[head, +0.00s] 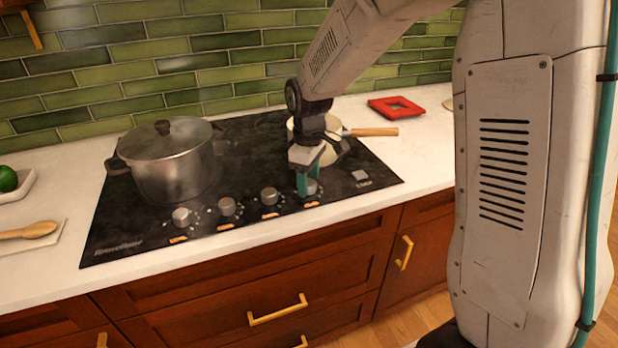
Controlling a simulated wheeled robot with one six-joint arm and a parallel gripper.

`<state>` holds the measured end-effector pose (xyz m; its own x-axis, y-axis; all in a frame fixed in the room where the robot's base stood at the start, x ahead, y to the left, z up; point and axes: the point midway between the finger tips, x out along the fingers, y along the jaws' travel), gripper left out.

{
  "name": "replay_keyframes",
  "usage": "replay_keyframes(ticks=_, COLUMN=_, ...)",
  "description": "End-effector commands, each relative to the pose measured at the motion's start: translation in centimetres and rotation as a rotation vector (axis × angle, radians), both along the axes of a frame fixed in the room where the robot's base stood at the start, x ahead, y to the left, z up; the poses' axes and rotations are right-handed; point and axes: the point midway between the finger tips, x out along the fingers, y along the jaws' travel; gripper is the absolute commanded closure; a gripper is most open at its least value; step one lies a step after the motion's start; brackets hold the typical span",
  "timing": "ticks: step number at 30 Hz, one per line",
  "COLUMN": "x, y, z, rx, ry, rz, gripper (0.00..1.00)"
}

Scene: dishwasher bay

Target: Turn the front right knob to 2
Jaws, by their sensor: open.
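A black cooktop (140,228) is set in the white counter, with a row of silver knobs along its front edge. From left they are a first knob (181,216), a second knob (227,207), a third knob (269,196) and the rightmost knob (313,187). Orange labels sit below the knobs, too small to read. My gripper (305,183) points down at the rightmost knob, its teal fingers partly covering it. The gripper is open. Whether the fingers touch the knob, and where its pointer stands, I cannot tell.
A lidded steel pot (172,165) stands on the left of the cooktop. A pale pan (333,137) with a wooden handle sits behind my gripper. A red trivet (396,106) lies at the back right. A wooden spoon (35,230) lies at the left.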

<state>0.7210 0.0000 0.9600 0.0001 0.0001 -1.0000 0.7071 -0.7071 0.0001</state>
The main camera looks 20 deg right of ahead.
Motion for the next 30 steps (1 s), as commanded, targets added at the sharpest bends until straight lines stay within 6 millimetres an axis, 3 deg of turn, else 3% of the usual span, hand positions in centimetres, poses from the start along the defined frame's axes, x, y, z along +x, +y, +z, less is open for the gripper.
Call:
replay_keyframes(ticks=2, x=-0.01, y=0.01, z=0.02, rx=0.000, ry=0.000, rz=0.000, gripper=0.44)
replay_keyframes(ticks=6, x=-0.01, y=0.01, z=0.03, rx=0.000, ry=0.000, rz=0.000, gripper=0.83)
replay_keyframes(ticks=7, x=-0.01, y=0.01, z=0.03, rx=0.000, ry=0.000, rz=0.000, gripper=0.89)
replay_keyframes(ticks=20, x=0.00, y=0.00, z=0.06, rx=0.000, ry=0.000, rz=-0.067, gripper=0.89)
replay_keyframes(ticks=30, x=0.01, y=-0.01, z=0.07, rx=0.000, ry=0.000, rz=-0.326, gripper=0.89)
